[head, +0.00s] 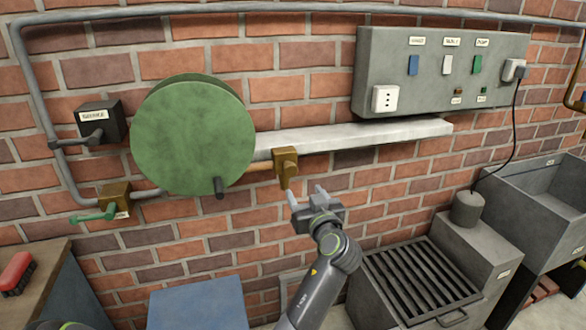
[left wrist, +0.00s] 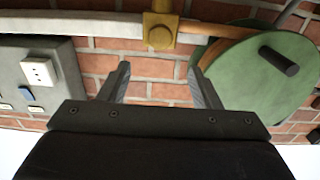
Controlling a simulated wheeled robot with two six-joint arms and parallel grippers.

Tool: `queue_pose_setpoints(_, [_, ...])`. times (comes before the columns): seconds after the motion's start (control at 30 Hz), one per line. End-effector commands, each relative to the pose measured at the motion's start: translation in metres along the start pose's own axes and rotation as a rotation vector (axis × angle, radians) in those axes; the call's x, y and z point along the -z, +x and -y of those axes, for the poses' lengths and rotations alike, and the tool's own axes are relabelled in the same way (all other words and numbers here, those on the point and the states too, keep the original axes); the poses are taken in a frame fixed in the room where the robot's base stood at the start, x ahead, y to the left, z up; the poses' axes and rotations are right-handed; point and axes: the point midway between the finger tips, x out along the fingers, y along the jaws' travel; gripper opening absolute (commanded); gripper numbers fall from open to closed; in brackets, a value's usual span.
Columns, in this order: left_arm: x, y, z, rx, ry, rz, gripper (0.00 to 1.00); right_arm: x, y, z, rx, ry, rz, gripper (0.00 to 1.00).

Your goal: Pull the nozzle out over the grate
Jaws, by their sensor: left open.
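The brass nozzle (head: 286,160) sits at the end of a short orange-brown hose (head: 262,167), just right of the green reel (head: 190,135) on the brick wall. In the left wrist view, the nozzle (left wrist: 160,32) is beyond the fingertips, roughly centred between them. My left gripper (head: 306,193) is open and empty, a little below and right of the nozzle and apart from it. The dark slatted grate (head: 420,280) is low at the right of the head view. My right gripper is not in view.
A pale ledge (head: 350,136) runs along the wall behind the nozzle. A grey switch panel (head: 440,72) is above right. A grey sink (head: 540,200) stands far right. A blue-topped box (head: 197,303) and a bench with a red brush (head: 16,272) are lower left.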

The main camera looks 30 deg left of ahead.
Motion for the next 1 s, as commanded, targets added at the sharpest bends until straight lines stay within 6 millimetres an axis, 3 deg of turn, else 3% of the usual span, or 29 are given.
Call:
queue_pose_setpoints(0.3, [0.004,0.064,0.001,0.002,0.005,-0.002,0.58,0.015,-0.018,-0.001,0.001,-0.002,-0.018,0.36])
queue_pose_setpoints(0.5, [0.003,0.097,0.001,0.002,0.003,-0.001,0.58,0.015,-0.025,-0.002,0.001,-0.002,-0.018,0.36])
queue_pose_setpoints(0.7, [0.001,0.115,0.000,0.000,0.003,0.000,0.58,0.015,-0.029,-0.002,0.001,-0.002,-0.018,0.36])
queue_pose_setpoints(1.0, [-0.001,0.122,0.000,0.000,0.000,0.001,0.58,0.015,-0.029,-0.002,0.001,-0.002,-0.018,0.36])
